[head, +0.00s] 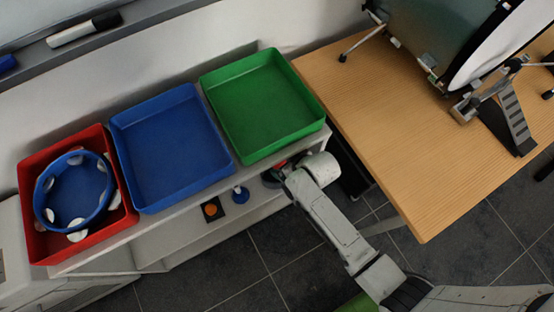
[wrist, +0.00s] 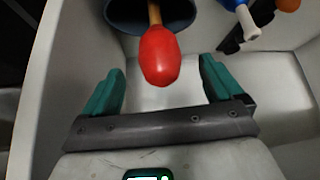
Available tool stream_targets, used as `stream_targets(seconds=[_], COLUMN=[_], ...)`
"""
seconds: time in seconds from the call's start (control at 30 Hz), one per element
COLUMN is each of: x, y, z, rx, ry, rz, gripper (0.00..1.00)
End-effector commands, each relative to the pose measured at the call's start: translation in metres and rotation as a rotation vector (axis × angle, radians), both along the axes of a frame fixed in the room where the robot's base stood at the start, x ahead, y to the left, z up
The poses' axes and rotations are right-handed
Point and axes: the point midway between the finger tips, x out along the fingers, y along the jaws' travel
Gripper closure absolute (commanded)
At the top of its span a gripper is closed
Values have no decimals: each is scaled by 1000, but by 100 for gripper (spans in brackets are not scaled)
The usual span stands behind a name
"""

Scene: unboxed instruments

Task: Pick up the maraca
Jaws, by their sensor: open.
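The maraca (wrist: 160,55) has a red, egg-shaped head and a wooden handle. In the wrist view it is at upper centre, its head toward me and its handle running up out of the frame. A dark blue, round, bowl-like thing (wrist: 125,14) is behind it. My gripper (wrist: 161,66) is open, with one teal finger on each side of the red head in the picture and visible gaps on both sides. I cannot tell the depth between them. In the head view a bit of red (head: 279,164) shows beside my wrist, which hides most of that spot.
On the shelf top are a red tray (head: 35,243) with a blue tambourine (head: 70,217), an empty blue tray (head: 170,150) and an empty green tray (head: 262,103). Below, a blue-and-white object (head: 240,194) and an orange-and-black one (head: 211,210) stand nearby. A wooden table (head: 400,150) is right.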

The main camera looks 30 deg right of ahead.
Motion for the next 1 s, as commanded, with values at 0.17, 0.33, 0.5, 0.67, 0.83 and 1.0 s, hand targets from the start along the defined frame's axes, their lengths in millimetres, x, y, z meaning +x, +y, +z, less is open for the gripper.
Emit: stream_targets(seconds=[0.17,0.33,0.5,0.67,0.83,1.0], x=[11,24,31,31,31,31], y=[1,3,4,5,5,4], z=[-17,-37,-47,-47,-47,-47], rx=[0,0,1,1,1,1], ry=[1,0,0,0,0,0], rz=[-1,-1,-1,-1,-1,-1], gripper=[7,7,7,7,15,32])
